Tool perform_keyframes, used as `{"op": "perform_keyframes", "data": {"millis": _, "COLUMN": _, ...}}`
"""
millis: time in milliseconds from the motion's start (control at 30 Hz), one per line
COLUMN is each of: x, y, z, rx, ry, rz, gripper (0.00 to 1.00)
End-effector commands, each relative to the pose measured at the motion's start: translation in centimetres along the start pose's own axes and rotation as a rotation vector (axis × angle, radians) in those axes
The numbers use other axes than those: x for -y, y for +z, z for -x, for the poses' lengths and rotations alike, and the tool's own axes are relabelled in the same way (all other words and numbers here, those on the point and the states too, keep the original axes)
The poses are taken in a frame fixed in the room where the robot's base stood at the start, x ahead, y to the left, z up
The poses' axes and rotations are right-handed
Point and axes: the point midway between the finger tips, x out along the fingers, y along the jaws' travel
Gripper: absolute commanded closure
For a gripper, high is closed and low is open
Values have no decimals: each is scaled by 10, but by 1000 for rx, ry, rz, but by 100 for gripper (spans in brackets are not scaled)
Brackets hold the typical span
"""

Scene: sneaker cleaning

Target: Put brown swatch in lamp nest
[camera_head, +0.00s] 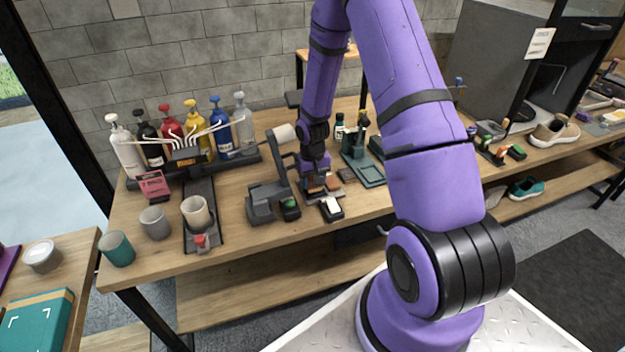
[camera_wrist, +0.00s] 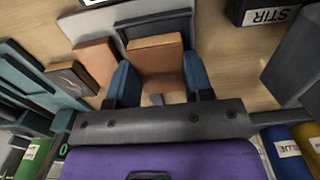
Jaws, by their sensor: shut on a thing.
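My gripper (camera_head: 315,174) points down at the table beside the grey lamp stand. In the wrist view its two blue fingers (camera_wrist: 158,88) are shut on a brown swatch (camera_wrist: 158,58), one finger on each side. The held swatch also shows in the head view (camera_head: 314,187), just below the fingers. It is in front of a dark grey upright holder (camera_wrist: 150,26); I cannot tell whether it touches it. The lamp (camera_head: 285,133) has a pale cylindrical head on a grey arm and base. I cannot tell which part is the lamp nest.
Another orange-brown swatch (camera_wrist: 97,58) is close beside the held one. A dark brown piece (camera_wrist: 72,80) lies farther left. A green tray (camera_head: 371,177) is to the right, bottles (camera_head: 222,130) to the left.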

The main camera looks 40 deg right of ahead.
Motion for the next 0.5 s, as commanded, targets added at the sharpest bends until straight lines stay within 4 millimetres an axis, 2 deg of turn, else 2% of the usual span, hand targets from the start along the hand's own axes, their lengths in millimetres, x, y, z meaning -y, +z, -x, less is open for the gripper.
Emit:
{"op": "perform_keyframes", "data": {"millis": 467, "x": 0, "y": 0, "z": -11, "rx": 0, "ry": 0, "rz": 0, "gripper": 75}}
{"op": "perform_keyframes", "data": {"millis": 500, "x": 0, "y": 0, "z": -11, "rx": 0, "ry": 0, "rz": 0, "gripper": 48}}
